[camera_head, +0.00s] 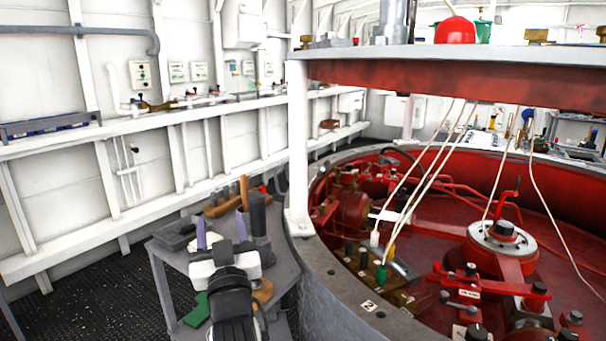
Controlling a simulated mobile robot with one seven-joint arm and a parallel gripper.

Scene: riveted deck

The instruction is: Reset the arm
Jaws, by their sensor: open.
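My gripper (220,225) shows at the lower left of the middle, with a white body and two purple fingers pointing away from the camera. The fingers stand well apart and I see nothing between them. My dark arm rises to it from the bottom edge. The gripper is in front of a grey table (172,262) in the picture. Its height above the table top is hard to tell.
The table bears a dark tray (174,236), a wooden-handled tool (244,193), a dark cylinder (258,212) and a green object (197,310). A round grey rim (330,283) around red machinery, with a white post (298,140), stands close right. Dark floor (90,290) lies open left.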

